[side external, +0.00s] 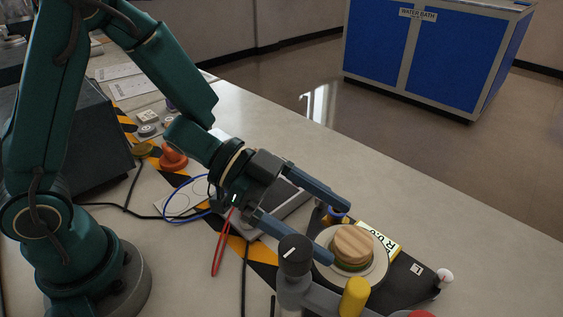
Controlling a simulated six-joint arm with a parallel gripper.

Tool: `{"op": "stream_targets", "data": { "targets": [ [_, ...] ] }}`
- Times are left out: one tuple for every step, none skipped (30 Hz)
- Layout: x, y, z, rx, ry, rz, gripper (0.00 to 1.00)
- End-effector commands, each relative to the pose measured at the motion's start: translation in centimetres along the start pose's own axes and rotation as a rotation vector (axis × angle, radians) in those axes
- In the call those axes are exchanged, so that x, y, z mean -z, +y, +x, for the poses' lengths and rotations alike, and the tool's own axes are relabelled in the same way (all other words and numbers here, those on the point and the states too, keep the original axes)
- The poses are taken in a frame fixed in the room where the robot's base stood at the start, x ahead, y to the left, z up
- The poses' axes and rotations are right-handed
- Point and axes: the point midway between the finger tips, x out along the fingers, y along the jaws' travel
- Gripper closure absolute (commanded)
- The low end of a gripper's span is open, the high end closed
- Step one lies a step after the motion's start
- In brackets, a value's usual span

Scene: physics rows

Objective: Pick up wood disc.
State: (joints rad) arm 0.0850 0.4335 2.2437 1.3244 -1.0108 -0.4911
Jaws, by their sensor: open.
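The wood disc (353,243) is round and light brown with visible grain. It sits on top of a greenish layer above a pale round plate (376,276) at the lower right of the side view. My gripper (340,232) is open. Its two blue-grey fingers reach toward the disc from the left, one behind it and one at its near left side. I cannot tell whether either finger touches the disc. The near part of the plate is partly hidden by a yellow cylinder.
A grey piece with a black knob (295,256) and the yellow cylinder (355,296) stand close in front. Cables (222,243) lie left. The table behind is clear.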

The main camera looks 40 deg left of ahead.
Motion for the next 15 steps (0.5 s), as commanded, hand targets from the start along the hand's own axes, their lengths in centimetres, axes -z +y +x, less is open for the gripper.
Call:
{"op": "stream_targets", "data": {
  "targets": [
    [-0.1,0.1,0.7,-0.005,-0.002,0.0,0.02],
    [0.0,0.1,1.1,-0.004,-0.001,0.0,0.02],
    [-0.1,0.1,1.6,-0.004,-0.002,0.0,0.02],
    [0.0,0.0,1.9,-0.003,-0.001,0.001,0.02],
    [0.0,0.0,2.1,-0.001,0.0,0.001,0.02],
    [0.0,0.1,2.4,-0.002,-0.001,0.001,0.02],
    [0.0,0.0,2.6,-0.001,-0.001,0.001,0.02],
    [0.0,0.0,2.7,0.0,-0.001,0.0,0.02],
    [0.0,0.0,2.8,0.001,0.0,0.0,0.02],
    [0.0,0.0,2.8,0.002,0.0,0.001,0.02],
    [0.0,0.0,2.9,0.002,0.0,0.001,0.02],
    [0.0,0.0,2.9,0.002,0.0,0.001,0.02],
    [0.0,-0.1,2.9,0.003,0.0,0.001,0.02],
    [0.0,-0.1,2.8,0.003,0.0,0.001,0.02],
    [0.0,-0.1,2.8,0.003,0.0,0.001,0.02]
  ]
}}
